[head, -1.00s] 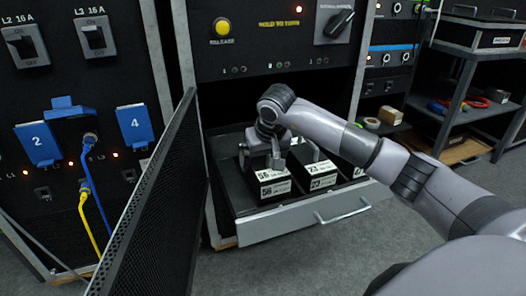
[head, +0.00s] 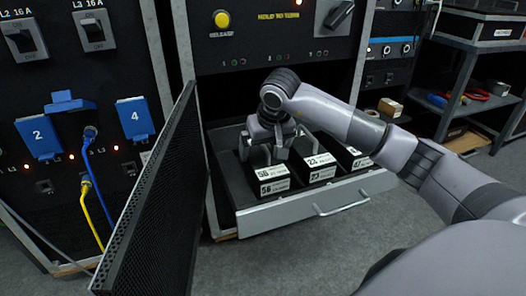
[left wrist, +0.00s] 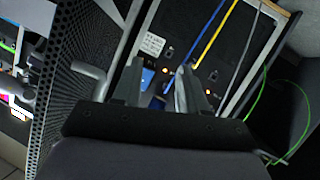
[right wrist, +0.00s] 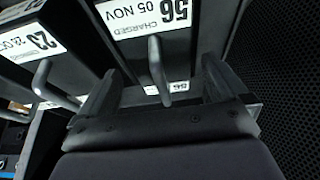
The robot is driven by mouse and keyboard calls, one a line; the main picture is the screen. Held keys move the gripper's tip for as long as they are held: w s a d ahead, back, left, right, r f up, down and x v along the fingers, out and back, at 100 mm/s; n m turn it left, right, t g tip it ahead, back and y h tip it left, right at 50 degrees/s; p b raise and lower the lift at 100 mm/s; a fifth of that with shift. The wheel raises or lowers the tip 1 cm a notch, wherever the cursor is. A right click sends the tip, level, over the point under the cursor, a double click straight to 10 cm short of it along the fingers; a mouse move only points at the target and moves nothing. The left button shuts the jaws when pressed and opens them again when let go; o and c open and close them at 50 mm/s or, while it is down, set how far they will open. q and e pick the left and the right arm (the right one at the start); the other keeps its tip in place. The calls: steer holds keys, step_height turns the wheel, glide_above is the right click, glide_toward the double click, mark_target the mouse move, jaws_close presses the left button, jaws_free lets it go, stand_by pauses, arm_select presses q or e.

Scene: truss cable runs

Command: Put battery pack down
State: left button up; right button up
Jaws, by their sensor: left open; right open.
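A black battery pack marked 56 (head: 272,181) sits upright in the left of an open drawer (head: 310,209). My right gripper (head: 266,153) is just above it. In the right wrist view its open fingers (right wrist: 158,84) stand on either side of the pack's grey handle (right wrist: 160,70), with gaps showing; the pack's label (right wrist: 150,14) reads charged, 05 Nov. A pack marked 23 (head: 320,168) stands to its right. A third pack (head: 357,160) is further right, partly hidden by my arm. My left gripper (left wrist: 160,88) is open and empty, outside the head view.
A perforated black door (head: 150,195) stands open just left of the drawer. A panel with blue covers (head: 38,137) and blue and yellow cables is at the left. A shelf cart (head: 455,100) stands at the back right. Grey floor is clear in front of the drawer.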

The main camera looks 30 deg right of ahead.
arm_select(q)
steer(key=shift+s+a+y+p, duration=0.2)
steer(key=shift+a+y+p, duration=0.1)
steer(key=shift+a+p, duration=0.2)
steer(key=shift+s+a+y+p, duration=0.2)
steer(key=shift+a+y+p, duration=0.1)
steer(key=shift+a+p, duration=0.15)
arm_select(e)
steer(key=v, duration=0.7)
steer(key=shift+s+r, duration=0.2)
steer(key=shift+r, duration=0.2)
arm_select(q)
steer(key=shift+s, duration=0.15)
arm_select(e)
steer(key=shift+s, duration=0.1)
